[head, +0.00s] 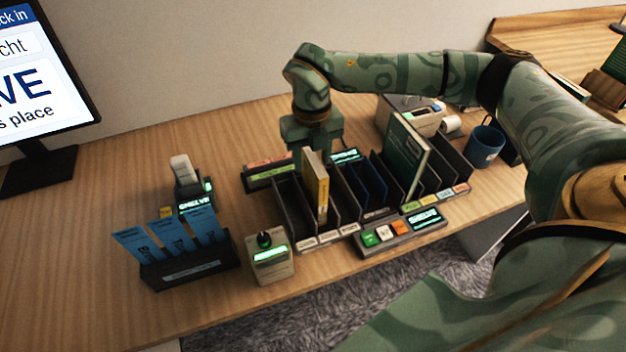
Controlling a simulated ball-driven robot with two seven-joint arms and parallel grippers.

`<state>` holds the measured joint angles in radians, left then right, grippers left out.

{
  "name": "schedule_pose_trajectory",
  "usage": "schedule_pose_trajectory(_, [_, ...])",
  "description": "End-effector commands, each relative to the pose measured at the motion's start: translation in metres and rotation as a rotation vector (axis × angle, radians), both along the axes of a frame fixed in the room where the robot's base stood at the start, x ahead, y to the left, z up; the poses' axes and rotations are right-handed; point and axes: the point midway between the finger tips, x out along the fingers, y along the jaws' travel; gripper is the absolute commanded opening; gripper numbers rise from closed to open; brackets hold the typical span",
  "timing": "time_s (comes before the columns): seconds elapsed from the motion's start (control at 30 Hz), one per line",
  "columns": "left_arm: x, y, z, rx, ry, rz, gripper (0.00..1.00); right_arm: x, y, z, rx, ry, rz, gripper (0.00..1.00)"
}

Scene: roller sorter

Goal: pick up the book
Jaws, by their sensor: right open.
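A yellow book (317,187) stands upright in a slot of the dark divided sorter (345,232) on the desk. A taller green book (404,158) leans a little in a slot further right. The task does not say which book is meant. My right gripper (313,150) points down over the top of the yellow book, at the sorter's back left. It is open; its fingertips are partly hidden behind the book, and I cannot tell whether they touch it. My left gripper is not in view.
A holder with blue cards (190,268) and a small device with a black knob (270,262) stand left of the sorter. A button panel (400,234) lies in front. A blue mug (485,145) and a printer (410,115) stand behind right. The desk's left front is clear.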

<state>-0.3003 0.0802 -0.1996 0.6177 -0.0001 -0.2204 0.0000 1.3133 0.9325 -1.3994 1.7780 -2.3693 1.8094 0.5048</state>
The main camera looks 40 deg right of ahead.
Motion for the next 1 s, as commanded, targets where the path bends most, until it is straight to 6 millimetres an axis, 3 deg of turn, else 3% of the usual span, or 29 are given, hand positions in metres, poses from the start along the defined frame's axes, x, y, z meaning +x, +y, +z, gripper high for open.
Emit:
schedule_pose_trajectory(0.33, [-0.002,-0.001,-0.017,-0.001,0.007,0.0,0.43,-0.001,-0.005,-0.05,-0.001,0.003,0.0,0.45])
schedule_pose_trajectory(0.57, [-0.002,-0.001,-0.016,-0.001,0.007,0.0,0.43,-0.001,-0.005,-0.051,0.0,-0.001,0.0,0.45])
schedule_pose_trajectory(0.73, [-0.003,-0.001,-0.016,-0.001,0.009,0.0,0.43,-0.001,-0.005,-0.05,0.0,-0.001,0.0,0.01])
schedule_pose_trajectory(1.0, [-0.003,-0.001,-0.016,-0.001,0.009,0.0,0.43,-0.001,-0.005,-0.05,0.0,-0.001,0.0,0.0])
